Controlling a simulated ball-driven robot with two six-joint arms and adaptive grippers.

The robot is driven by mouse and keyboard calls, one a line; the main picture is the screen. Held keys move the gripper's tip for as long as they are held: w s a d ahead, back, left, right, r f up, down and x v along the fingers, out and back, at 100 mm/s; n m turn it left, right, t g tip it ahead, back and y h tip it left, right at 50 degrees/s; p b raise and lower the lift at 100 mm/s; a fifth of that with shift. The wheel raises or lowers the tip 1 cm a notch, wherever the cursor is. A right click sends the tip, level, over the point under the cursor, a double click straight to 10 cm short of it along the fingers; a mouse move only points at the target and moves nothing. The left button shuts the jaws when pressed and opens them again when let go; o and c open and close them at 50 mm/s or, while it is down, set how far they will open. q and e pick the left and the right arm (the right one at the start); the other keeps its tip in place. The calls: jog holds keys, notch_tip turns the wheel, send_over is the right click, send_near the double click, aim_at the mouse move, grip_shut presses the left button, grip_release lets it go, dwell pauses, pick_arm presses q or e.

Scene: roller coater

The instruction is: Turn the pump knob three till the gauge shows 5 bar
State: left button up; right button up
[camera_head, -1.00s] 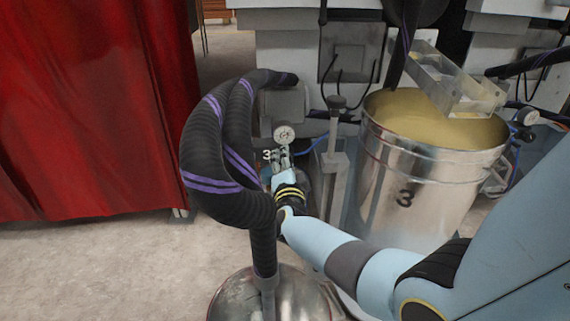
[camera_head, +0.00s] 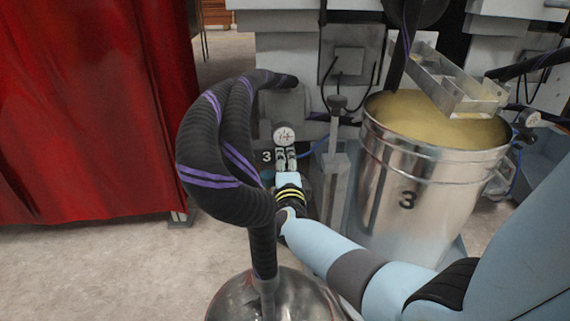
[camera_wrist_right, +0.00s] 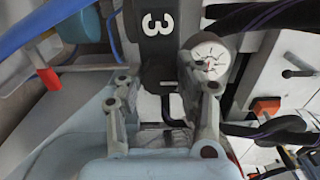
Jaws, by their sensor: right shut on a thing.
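The pressure gauge (camera_head: 284,134) is a small round white dial beside the black hoses; it also shows in the wrist view (camera_wrist_right: 210,58). Its reading is too small to make out. A black plate marked 3 (camera_wrist_right: 157,24) is next to the gauge. My right gripper (camera_head: 286,157) is just below the gauge in the head view. In the wrist view its two grey fingers (camera_wrist_right: 162,97) are closed in on pump knob three, which is mostly hidden between them. My left gripper is out of view.
Thick black hoses with purple stripes (camera_head: 212,180) stand left of my right arm, above a shiny metal vessel (camera_head: 240,298). A metal bucket marked 3 (camera_head: 400,165) stands right of the gripper. A red curtain (camera_head: 90,110) hangs at left, with bare floor before it.

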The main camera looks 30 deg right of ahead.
jog(key=shift+s+f, duration=0.1)
jog(key=o, duration=1.1)
jog(key=shift+o, duration=0.2)
jog(key=v, duration=1.2)
